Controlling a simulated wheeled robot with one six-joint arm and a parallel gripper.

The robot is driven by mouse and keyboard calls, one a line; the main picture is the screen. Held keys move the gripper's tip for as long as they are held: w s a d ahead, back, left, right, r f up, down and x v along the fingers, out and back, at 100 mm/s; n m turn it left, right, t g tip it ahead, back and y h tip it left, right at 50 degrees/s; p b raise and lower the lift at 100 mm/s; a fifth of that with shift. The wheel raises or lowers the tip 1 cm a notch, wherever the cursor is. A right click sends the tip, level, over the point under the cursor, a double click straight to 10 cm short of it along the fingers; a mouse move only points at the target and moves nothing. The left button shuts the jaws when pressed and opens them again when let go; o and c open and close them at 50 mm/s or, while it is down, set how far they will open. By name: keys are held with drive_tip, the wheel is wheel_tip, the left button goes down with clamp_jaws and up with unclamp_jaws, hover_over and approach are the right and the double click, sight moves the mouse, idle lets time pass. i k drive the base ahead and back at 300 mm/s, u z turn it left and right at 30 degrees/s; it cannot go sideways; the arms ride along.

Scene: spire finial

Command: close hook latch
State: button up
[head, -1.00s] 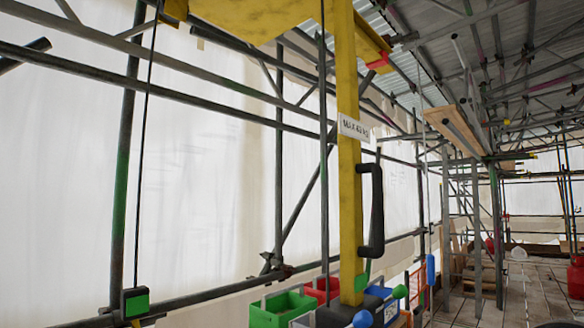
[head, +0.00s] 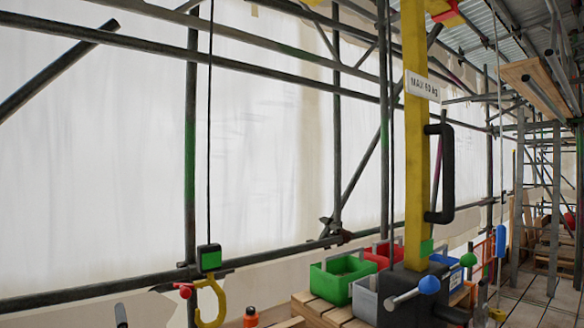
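A yellow hook (head: 218,302) hangs at the lower left from a black block with a green face (head: 209,258), on a thin dark cable (head: 209,150). A small red-ended piece (head: 183,290), which looks like the latch, sticks out to the left near the top of the hook. It is too small to tell exactly how it sits against the hook's tip. My gripper is not in view.
A yellow post (head: 417,180) with a black handle (head: 447,175) stands right of the hook on a dark base. A green bin (head: 340,278), a grey bin and red and blue ones stand around it on wooden slats. An orange-topped object (head: 250,317) stands low beside the hook. Scaffold tubes cross behind.

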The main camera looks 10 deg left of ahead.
sight(185, 291)
drive_tip(key=u, duration=0.5)
drive_tip(key=k, duration=0.6)
drive_tip(key=u, duration=1)
drive_tip(key=i, duration=0.85)
drive_tip(key=u, duration=0.45)
